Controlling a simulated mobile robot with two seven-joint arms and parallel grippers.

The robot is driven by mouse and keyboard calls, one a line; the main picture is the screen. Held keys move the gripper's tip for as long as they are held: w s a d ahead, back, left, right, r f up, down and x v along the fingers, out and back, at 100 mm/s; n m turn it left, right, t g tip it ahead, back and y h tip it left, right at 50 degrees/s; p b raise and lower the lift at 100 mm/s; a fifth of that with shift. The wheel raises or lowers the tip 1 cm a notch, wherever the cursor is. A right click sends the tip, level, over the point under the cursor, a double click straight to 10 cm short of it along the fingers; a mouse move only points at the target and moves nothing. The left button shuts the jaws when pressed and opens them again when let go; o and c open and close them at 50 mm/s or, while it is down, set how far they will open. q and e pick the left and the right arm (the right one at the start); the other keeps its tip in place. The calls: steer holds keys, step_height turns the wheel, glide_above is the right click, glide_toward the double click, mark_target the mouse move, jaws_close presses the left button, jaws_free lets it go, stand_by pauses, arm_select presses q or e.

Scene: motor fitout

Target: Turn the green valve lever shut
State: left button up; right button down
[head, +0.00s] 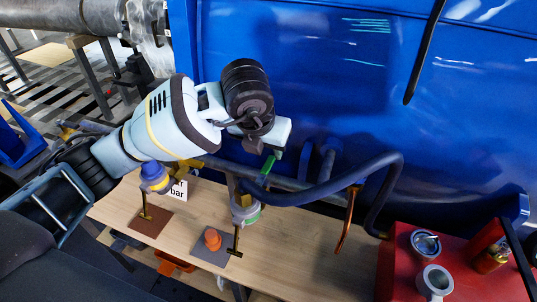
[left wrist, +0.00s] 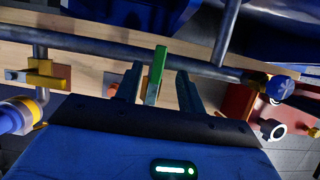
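The green valve lever (head: 267,168) sits on the dark pipe (head: 285,182) along the blue wall. In the left wrist view the lever (left wrist: 156,72) is a green bar lying across the line of the pipe. My left gripper (head: 271,152) is right above the lever in the head view. In the left wrist view its two fingers (left wrist: 158,88) are apart, with the lever between them and a gap on each side. The lever's pivot is mostly hidden. My right gripper is in neither view.
A yellow lever (left wrist: 45,75) is further along the pipe. Below stands a wooden bench (head: 310,262) with an orange cone (head: 212,240) on it. A thick blue hose (head: 335,184) passes close by.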

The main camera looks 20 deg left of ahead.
mark_target(270, 160)
arm_select(q)
steer(key=shift+x, duration=2.1)
jaws_close()
